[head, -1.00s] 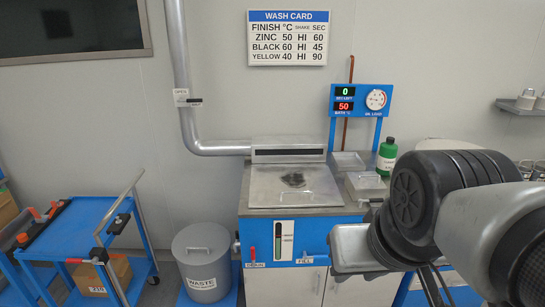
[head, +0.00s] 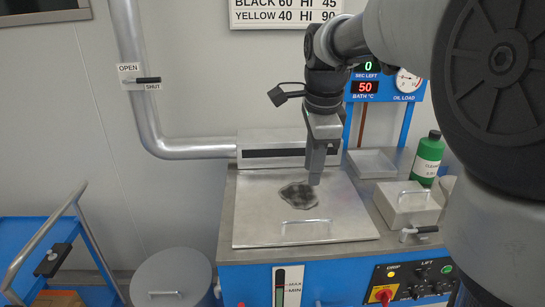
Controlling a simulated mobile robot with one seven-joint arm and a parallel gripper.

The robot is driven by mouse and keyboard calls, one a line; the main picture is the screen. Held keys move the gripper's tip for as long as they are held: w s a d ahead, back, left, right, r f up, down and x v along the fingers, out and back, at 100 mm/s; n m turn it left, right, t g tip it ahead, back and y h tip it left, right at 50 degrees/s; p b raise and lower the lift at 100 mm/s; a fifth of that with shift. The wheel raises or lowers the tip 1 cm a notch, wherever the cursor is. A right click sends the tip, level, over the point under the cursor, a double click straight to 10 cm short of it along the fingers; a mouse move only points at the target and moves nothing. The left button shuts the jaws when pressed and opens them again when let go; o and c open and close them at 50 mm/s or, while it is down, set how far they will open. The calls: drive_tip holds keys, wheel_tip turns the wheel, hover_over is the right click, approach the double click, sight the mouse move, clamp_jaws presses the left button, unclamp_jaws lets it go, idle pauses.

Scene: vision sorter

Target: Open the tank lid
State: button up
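The tank lid (head: 345,208) is a flat metal plate lying shut on the wash tank's top. My gripper (head: 318,182) points down over the lid, behind and slightly right of the handle. It looks apart from the handle. Its fingers overlap from this side, so their gap cannot be seen. Nothing shows between them.
A smaller lidded metal box (head: 407,207), a shallow tray (head: 371,163) and a green bottle (head: 428,158) stand right of the lid. A control panel (head: 410,283) is on the front right. A waste bin (head: 170,280) and blue cart (head: 40,245) stand left.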

sight(304, 220)
drive_tip(key=w+f, duration=0.1)
drive_tip(key=f, duration=0.4)
drive_tip(key=w+f+b, duration=0.1)
drive_tip(key=f, duration=0.5)
drive_tip(key=w+f+b, duration=0.1)
drive_tip(key=f, duration=0.4)
drive_tip(key=shift+w+f, duration=0.1)
drive_tip(key=shift+f, duration=0.25)
drive_tip(key=shift+c, duration=0.4)
clamp_jaws()
drive_tip(key=shift+r, duration=0.1)
